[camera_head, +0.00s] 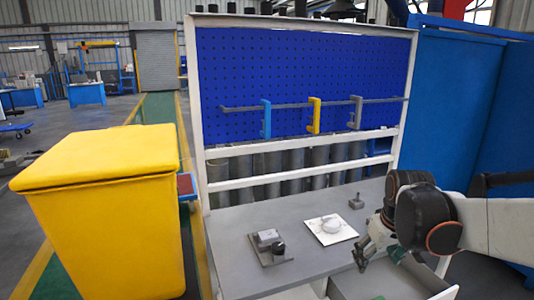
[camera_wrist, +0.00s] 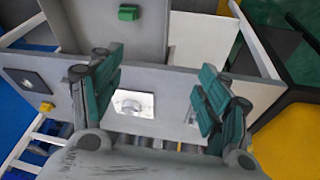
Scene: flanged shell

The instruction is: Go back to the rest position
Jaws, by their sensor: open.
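My gripper (camera_head: 374,257) is at the right side of the grey worktable in the head view, with my arm coming in from the right. In the wrist view its two teal-padded fingers (camera_wrist: 162,98) stand wide apart with nothing between them. A pale round part (camera_head: 331,226) lies on a white square plate (camera_head: 316,233) on the table, apart from my gripper and to its left. In the wrist view the round part (camera_wrist: 132,106) shows beyond the fingers on its plate (camera_wrist: 147,100).
A grey fixture (camera_head: 270,247) stands left of the plate and a small grey bracket (camera_head: 356,202) behind it. Hooks hang on a rail before the blue pegboard (camera_head: 300,75). A yellow bin (camera_head: 110,220) stands left. An open drawer (camera_head: 385,280) is below my gripper; a green block (camera_wrist: 128,12) shows in the wrist view.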

